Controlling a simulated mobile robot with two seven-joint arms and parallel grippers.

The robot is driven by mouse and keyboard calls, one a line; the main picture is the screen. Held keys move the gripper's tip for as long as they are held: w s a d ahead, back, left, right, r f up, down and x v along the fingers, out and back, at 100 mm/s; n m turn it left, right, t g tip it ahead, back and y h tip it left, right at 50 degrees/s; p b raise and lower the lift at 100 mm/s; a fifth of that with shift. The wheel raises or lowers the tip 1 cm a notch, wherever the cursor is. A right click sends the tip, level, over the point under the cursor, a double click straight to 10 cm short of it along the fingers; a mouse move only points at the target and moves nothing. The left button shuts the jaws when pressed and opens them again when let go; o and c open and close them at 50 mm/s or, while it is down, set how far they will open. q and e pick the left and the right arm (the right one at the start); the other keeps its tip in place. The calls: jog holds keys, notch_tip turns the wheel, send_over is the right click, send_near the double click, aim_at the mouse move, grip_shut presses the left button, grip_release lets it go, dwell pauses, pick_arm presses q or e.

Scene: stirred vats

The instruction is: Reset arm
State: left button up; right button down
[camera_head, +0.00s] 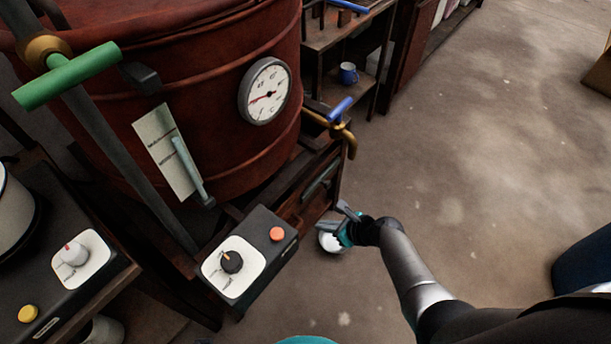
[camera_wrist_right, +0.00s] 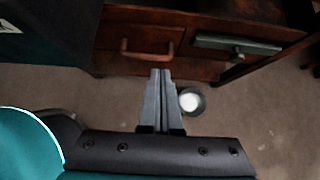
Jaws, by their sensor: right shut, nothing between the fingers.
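My right arm (camera_head: 405,265) comes in from the lower right in the head view. Its gripper (camera_head: 340,215) is beside the drawer cabinet under the red-brown vat (camera_head: 215,90). In the right wrist view the gripper (camera_wrist_right: 161,73) has its two fingers together, with nothing between them. It points toward the cabinet's drawer front (camera_wrist_right: 140,45), apart from it as far as I can tell. My left gripper is not in view.
A control box (camera_head: 275,275) with a black dial and orange button is left of my right gripper. A brass tap (camera_head: 345,135) juts from the vat. A small round white-topped container (camera_wrist_right: 191,101) is on the floor near the gripper. Open floor (camera_head: 480,150) lies to the right.

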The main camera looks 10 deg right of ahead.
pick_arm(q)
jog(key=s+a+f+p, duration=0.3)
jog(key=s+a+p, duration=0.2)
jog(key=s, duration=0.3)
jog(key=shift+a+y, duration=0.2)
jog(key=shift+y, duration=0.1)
pick_arm(e)
jog(key=s+d+f+n+g+h, duration=0.1)
jog(key=s+d+f+n+h, duration=0.1)
jog(key=s+n, duration=0.8)
jog(key=s+d+f+n+g+h, duration=0.2)
jog(key=s+f+n, duration=0.3)
jog(key=s+n, duration=0.5)
jog(key=s+d+f+n+g+h, duration=0.1)
jog(key=s+d+f+n+h, duration=0.1)
jog(key=s+n, duration=0.8)
jog(key=shift+s+d+f+n+g, duration=0.4)
jog(key=shift+d+f, duration=0.3)
jog(key=shift+d, duration=0.5)
